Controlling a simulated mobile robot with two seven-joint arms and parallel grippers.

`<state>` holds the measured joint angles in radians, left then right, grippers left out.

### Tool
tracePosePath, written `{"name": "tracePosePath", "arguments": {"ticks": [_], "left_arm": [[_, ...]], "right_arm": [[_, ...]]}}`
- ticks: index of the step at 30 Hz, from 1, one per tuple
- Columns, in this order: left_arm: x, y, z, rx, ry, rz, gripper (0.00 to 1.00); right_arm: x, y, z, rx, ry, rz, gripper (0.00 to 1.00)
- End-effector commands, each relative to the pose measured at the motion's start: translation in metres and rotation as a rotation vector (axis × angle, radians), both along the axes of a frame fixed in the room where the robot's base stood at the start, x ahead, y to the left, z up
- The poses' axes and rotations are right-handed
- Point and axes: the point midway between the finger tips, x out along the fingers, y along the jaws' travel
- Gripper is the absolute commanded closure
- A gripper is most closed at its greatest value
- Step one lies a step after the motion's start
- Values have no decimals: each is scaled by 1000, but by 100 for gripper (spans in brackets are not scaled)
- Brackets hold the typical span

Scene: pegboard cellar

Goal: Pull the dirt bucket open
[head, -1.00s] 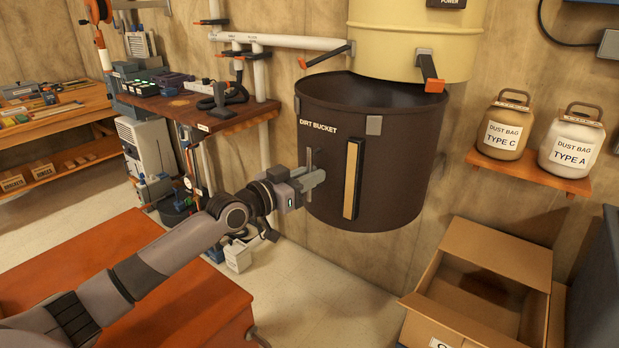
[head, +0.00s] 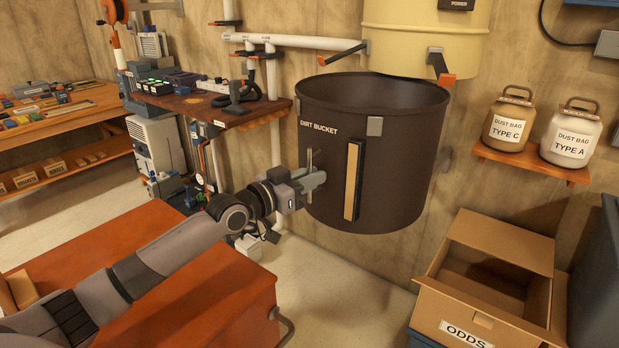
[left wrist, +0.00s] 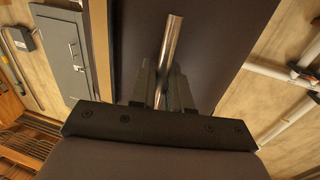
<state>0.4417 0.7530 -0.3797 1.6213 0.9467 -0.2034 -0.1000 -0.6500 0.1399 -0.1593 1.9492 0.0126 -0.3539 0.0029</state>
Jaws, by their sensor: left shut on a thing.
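The dirt bucket (head: 400,190) is a dark brown open-topped drum with a tan vertical strip on its front. It hangs below the cream vacuum drum (head: 425,40), its rim apart from the drum and displaced toward me. My left gripper (head: 316,180) is shut on the bucket's vertical metal bar handle, left of the strip. In the left wrist view the handle (left wrist: 172,45) runs between the fingers of the gripper (left wrist: 165,90), with the dark bucket wall behind. My right gripper is not in view.
An orange-brown cabinet top (head: 200,300) lies under my left arm at the lower left. An open cardboard box (head: 490,270) labelled ODDS stands at the lower right. Two dust bag jars sit on a wall shelf (head: 530,165). A workbench (head: 200,108) is behind left.

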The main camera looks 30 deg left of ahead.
Motion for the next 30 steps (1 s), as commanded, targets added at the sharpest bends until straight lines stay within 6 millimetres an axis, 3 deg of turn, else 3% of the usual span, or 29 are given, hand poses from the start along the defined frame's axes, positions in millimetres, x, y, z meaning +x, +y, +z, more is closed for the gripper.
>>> {"name": "tracePosePath", "arguments": {"ticks": [5, 6, 7, 20, 30], "left_arm": [[0, 0, 0, 1, 0, 1, 100], [0, 0, 0, 1, 0, 1, 76], [0, 0, 0, 1, 0, 1, 69], [-6, 3, -1, 1, 2, 1, 69], [-44, 16, -2, 2, 3, 0, 69]], "right_arm": [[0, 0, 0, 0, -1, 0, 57], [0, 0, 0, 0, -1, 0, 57], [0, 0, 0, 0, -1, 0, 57], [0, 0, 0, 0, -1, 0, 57], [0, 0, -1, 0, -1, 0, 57]]}}
